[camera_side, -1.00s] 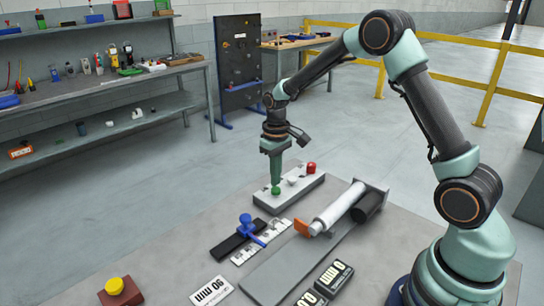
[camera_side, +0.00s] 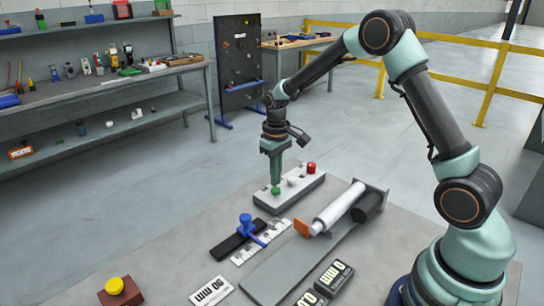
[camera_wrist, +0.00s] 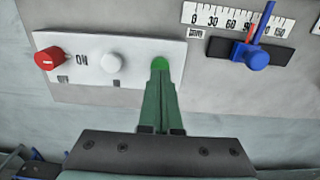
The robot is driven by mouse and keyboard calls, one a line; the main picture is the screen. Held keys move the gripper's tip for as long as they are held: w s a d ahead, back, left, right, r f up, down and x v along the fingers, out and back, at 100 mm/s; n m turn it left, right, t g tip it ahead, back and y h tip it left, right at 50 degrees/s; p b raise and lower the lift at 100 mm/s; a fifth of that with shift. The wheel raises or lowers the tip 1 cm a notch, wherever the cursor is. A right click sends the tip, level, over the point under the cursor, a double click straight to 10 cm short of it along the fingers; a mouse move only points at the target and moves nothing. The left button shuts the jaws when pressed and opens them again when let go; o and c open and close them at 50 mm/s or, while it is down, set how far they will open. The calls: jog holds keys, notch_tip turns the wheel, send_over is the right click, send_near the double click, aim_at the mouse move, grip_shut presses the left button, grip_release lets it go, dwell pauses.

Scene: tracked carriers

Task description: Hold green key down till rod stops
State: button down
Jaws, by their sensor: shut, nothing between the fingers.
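The green key (camera_side: 276,190) is at the near end of a pale control box, and it also shows in the wrist view (camera_wrist: 160,62). My gripper (camera_side: 275,183) is shut and empty. It points down with its fingertips at the key's top, seemingly touching it; I cannot tell how far the key is pressed. In the wrist view the fingertips (camera_wrist: 160,71) cover part of the key. The rod, with an orange end (camera_side: 302,228), sticks out of a silver cylinder (camera_side: 338,207) on a grey track.
The box also has a white knob (camera_wrist: 112,62) and a red knob (camera_wrist: 49,58). A blue slider (camera_side: 246,225) sits beside a numbered scale (camera_wrist: 232,18). Labelled blocks (camera_side: 334,276) lie near the track's front.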

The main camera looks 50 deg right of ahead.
dwell(0.4)
jog(key=shift+f, duration=1.25)
jog(key=shift+s, duration=0.1)
dwell(2.4)
jog(key=shift+r, duration=2.2)
jog(key=shift+r, duration=0.1)
